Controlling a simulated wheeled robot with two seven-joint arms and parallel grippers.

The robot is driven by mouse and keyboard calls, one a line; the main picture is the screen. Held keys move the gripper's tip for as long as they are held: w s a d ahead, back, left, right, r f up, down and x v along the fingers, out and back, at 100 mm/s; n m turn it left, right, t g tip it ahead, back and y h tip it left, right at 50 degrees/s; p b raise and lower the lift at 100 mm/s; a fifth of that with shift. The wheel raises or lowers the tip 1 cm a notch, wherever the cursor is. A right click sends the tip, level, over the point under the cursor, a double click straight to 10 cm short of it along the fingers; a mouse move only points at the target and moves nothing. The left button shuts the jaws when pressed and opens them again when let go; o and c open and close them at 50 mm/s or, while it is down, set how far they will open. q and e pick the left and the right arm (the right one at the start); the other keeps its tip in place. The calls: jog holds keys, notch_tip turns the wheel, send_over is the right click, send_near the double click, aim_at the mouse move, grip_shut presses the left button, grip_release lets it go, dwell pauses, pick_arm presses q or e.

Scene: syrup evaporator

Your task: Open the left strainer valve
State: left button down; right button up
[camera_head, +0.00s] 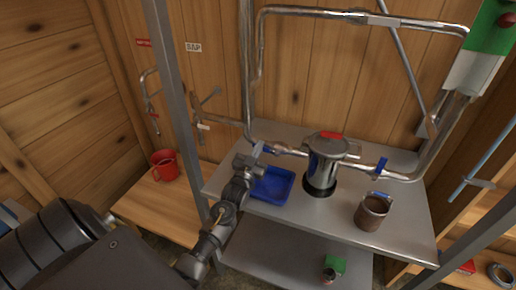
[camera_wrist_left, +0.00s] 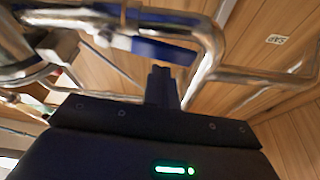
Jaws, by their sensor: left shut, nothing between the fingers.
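The left strainer valve has a blue lever (camera_head: 268,149) on the pipe just left of the metal strainer (camera_head: 324,165). In the left wrist view the blue lever (camera_wrist_left: 165,50) lies close below the steel pipe, roughly along it. My left gripper (camera_head: 257,150) is shut and empty, right by the lever's left end. In the left wrist view the shut fingers (camera_wrist_left: 161,75) stand just under the lever; I cannot tell whether they touch it. The right valve's blue lever (camera_head: 381,166) stands across its pipe. My right gripper is not in view.
A blue tray (camera_head: 272,186) lies below the valve on the metal table (camera_head: 300,217). A brown cup (camera_head: 372,211) stands to the right. A metal post (camera_head: 172,85) rises left of the table. A red mug (camera_head: 164,165) stands on a wooden bench.

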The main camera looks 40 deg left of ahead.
pick_arm(q)
jog(key=s+d+b, duration=0.1)
jog(key=s+d, duration=0.1)
jog(key=s, duration=0.7)
jog(key=shift+d+b, duration=0.25)
jog(key=shift+b, duration=0.05)
jog(key=shift+r, duration=0.1)
